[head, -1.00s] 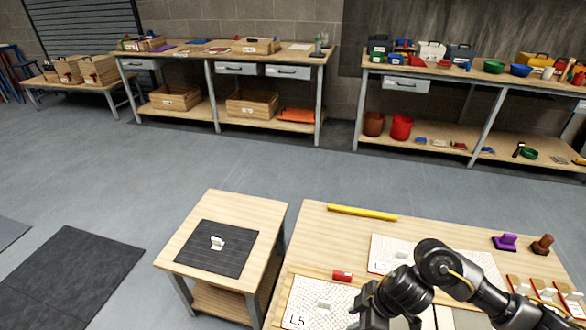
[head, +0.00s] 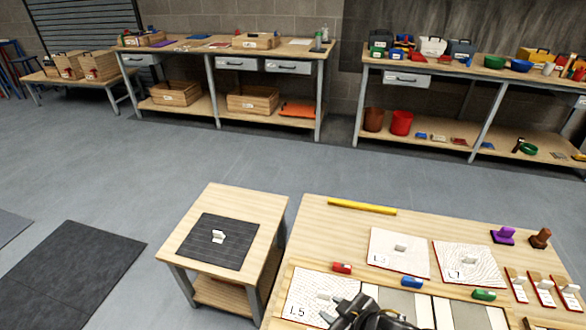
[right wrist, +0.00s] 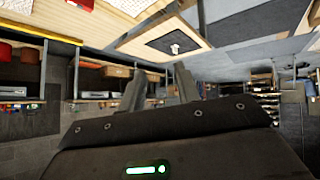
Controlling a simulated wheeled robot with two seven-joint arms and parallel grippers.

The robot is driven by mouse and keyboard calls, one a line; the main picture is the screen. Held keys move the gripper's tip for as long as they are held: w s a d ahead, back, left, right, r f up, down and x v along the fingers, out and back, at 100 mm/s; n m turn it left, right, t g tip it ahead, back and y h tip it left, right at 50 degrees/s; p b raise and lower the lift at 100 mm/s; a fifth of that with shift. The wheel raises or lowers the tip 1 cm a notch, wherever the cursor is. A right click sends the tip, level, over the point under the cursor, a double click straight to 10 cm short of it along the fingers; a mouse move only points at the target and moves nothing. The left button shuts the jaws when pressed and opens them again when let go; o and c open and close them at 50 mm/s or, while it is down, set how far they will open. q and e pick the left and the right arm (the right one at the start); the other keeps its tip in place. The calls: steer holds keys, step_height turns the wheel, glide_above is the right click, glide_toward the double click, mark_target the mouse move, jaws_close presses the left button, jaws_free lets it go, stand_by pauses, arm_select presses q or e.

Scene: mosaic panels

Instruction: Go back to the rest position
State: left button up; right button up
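My right gripper (head: 366,314) is at the bottom edge of the head view, dark and partly cut off, in front of the near work table (head: 430,225). In the right wrist view its two fingers (right wrist: 160,88) stand apart with nothing between them. A white mosaic panel marked L5 (head: 308,300) lies just left of this gripper, on the table. Two more white panels (head: 385,262) (head: 480,280) lie farther back, each with a small grey handle. My left gripper does not show.
A small side table (head: 262,205) with a dark mat (head: 205,252) and a white handled piece (head: 218,237) stands to the left. A yellow bar (head: 362,207), red, blue and green blocks (head: 484,294), and purple and brown stamps (head: 540,238) lie on the work table. Open floor lies behind.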

steer(key=s+d+f+m+g+h, duration=0.2)
steer(key=s+d+m+h, duration=0.15)
steer(key=s+d, duration=0.45)
steer(key=s+d+f+m+g+h, duration=0.2)
steer(key=s+d+f+m, duration=0.15)
steer(key=s+d, duration=0.4)
step_height(320, 180, down, 28)
steer(key=s+g+b, duration=0.1)
steer(key=g+b, duration=0.1)
steer(key=b, duration=0.2)
steer(key=s+d+f+b, duration=0.1)
steer(key=s+d+f, duration=0.1)
steer(key=s+f, duration=0.6)
steer(key=s+d+f+b, duration=0.1)
steer(key=s+f+b, duration=0.1)
steer(key=s+f, duration=0.6)
step_height(320, 180, down, 4)
steer(key=shift+s+d+f+g, duration=0.1)
steer(key=shift+s+d+g, duration=0.2)
steer(key=shift+d, duration=0.1)
